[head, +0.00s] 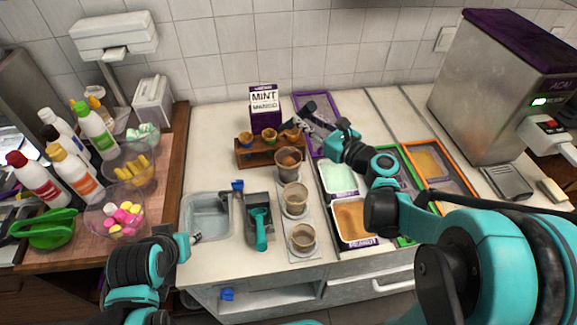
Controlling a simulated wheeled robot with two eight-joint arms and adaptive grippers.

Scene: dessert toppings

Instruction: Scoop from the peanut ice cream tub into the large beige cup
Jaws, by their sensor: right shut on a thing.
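The peanut tub (353,218), with tan ice cream, sits in the counter at the right, below a pale green tub. Three beige-brown cups stand in a column left of the tubs: the back cup (289,161), the middle cup (295,199) and the front cup (302,238). The back one looks largest. My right gripper (303,119) is over the right end of a wooden rack, behind the cups, shut on what looks like a small brown cup (291,135); its fingers partly hide the hold. A teal-handled scoop (260,228) rests in a dark holder. My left gripper (191,242) is low at left, its fingers unclear.
The wooden rack (256,156) holds small brown cups, with a purple MINT box (264,108) behind. A sink (207,216) lies left of the scoop. Topping bowls (115,213) and bottles crowd the left counter. A dispenser (500,90) stands right. Counter behind the sink is clear.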

